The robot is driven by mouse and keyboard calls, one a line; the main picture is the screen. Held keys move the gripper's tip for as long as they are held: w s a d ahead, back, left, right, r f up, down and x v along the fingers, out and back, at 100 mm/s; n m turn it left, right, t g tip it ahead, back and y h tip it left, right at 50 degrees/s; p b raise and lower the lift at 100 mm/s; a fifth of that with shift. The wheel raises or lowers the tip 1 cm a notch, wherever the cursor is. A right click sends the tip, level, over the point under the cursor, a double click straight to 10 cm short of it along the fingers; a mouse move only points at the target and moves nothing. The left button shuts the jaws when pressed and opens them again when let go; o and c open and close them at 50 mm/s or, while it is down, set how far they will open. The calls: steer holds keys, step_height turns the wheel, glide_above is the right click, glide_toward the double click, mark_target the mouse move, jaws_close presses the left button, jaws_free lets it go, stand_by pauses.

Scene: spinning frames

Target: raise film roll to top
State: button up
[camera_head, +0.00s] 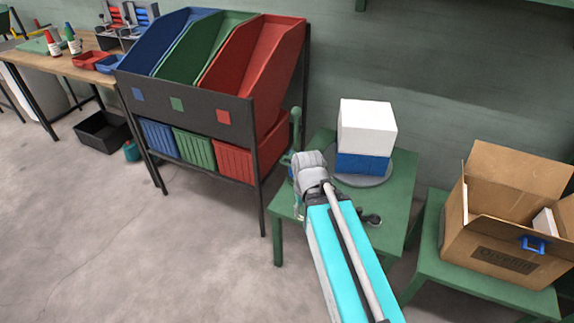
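No film roll can be made out for certain. A green upright post (296,128) stands at the back left of the green table (394,208), and small green parts show at its foot. My arm reaches from the lower right toward this post. Its grey wrist covers the post's lower part and what is around it. My gripper is hidden behind the wrist, so its fingers and any hold do not show. A round grey turntable (375,182) on the table carries a blue block (362,164) with a white block (366,127) on top.
A dark knob (372,220) sits near the table's front. To the left is a rack (185,108) with blue, green and red bins. An open cardboard box (500,235) stands on another green table (430,262) at right. Clear floor lies at front left.

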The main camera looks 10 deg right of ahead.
steer(key=w+f+n+h+b, duration=0.2)
steer(key=w+f+h+b, duration=0.25)
steer(key=w+b, duration=0.2)
steer(key=n+t+h+b, duration=0.5)
steer(key=t+h+b, duration=0.35)
steer(key=b, duration=0.45)
glide_toward(288, 164)
steer(key=s+a, duration=0.1)
steer(key=a, duration=0.2)
steer(key=shift+s+a+r+g, duration=0.1)
steer(key=shift+a+g, duration=0.1)
steer(key=shift+g, duration=0.05)
steer(key=shift+d, duration=0.1)
steer(key=shift+r+b+x, duration=0.2)
steer(key=shift+b+x, duration=1.2)
steer(key=shift+x, duration=5.5)
steer(key=shift+c, duration=0.3)
jaws_close()
